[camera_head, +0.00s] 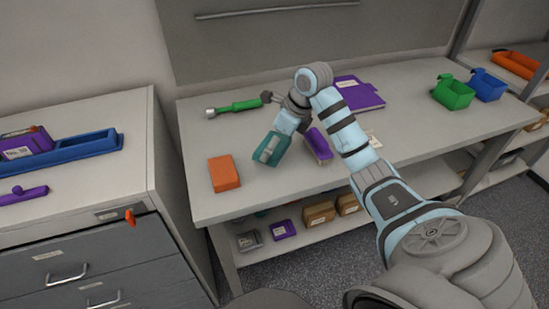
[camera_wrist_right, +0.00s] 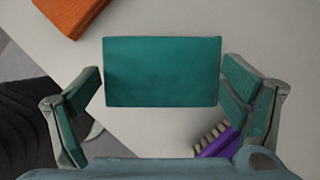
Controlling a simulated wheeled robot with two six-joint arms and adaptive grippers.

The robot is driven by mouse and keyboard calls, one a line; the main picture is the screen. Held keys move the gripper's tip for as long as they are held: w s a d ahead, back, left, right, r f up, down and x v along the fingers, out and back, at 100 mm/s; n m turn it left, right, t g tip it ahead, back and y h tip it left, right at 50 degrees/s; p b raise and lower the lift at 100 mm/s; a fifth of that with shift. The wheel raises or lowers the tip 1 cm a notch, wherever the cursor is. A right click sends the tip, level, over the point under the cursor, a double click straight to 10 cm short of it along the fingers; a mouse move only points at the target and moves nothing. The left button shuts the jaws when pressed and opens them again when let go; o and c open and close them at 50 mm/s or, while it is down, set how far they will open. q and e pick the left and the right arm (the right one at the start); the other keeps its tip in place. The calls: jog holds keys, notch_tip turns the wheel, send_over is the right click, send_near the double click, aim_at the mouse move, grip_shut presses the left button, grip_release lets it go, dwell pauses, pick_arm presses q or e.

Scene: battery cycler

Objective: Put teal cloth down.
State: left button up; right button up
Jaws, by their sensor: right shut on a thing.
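The teal cloth (camera_wrist_right: 163,72) is a flat, folded rectangle between the two fingers of my right gripper (camera_wrist_right: 163,105) in the right wrist view. Its right edge meets the right finger, and its left edge is close to the left finger. In the head view my right gripper (camera_head: 270,150) is shut on the cloth (camera_head: 262,142), low over the front part of the middle table (camera_head: 215,205). I cannot tell whether the cloth touches the tabletop. My left gripper is not in view.
An orange block (camera_head: 224,173) lies left of the gripper. A purple brush (camera_head: 318,145) lies close on its right. A green-handled tool (camera_head: 235,107) and a purple folder (camera_head: 360,94) lie further back. Green (camera_head: 452,92) and blue (camera_head: 487,85) bins stand at the right. Tabletop between block and tool is clear.

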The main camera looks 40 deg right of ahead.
aim_at(274, 154)
notch_tip(274, 154, down, 4)
jog(key=shift+w+f, duration=0.1)
jog(key=shift+f, duration=0.1)
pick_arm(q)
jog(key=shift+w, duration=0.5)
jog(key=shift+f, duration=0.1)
pick_arm(e)
jog(key=shift+f, duration=0.15)
jog(key=o, duration=0.9)
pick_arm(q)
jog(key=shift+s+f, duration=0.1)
pick_arm(e)
jog(key=shift+o, duration=0.2)
